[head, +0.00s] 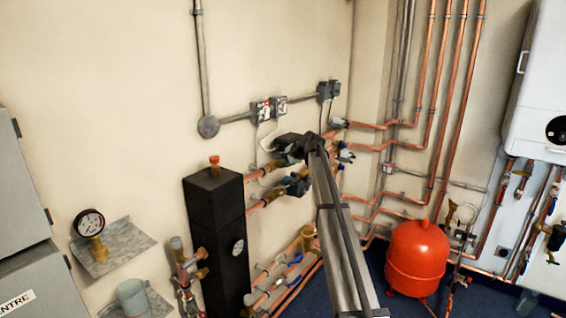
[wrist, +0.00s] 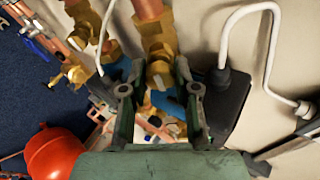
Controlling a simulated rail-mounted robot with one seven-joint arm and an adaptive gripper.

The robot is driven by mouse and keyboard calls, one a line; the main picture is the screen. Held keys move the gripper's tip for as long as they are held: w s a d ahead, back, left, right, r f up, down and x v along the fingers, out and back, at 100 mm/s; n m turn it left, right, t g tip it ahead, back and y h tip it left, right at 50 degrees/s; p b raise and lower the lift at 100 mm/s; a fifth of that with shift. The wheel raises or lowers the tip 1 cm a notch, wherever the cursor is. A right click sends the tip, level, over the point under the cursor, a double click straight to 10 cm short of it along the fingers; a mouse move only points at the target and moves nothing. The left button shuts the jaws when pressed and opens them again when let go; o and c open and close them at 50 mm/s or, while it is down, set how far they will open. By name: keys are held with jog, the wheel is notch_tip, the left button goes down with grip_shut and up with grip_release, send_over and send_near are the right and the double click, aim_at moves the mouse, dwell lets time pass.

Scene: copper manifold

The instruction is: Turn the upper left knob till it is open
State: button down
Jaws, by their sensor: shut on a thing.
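My gripper (wrist: 160,90) shows in the wrist view with its two green fingers on either side of a brass valve (wrist: 158,72). It is shut on a blue knob (wrist: 165,102) at that valve, which shows partly between the fingers. The fingers and the gripper body hide part of the knob, and its turn angle cannot be read. In the head view my gripper (head: 290,148) is at the upper row of copper pipe fittings on the wall, and my arm hides the knob there.
A black pump box (wrist: 226,100) with a white cable is close to the right finger in the wrist view. A black tank (head: 213,215) stands left of my arm in the head view. A red vessel (head: 417,258) stands on the floor to the right.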

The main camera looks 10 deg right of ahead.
jog(key=c, duration=0.8)
grip_release()
jog(key=shift+c, duration=0.2)
jog(key=v, duration=1.2)
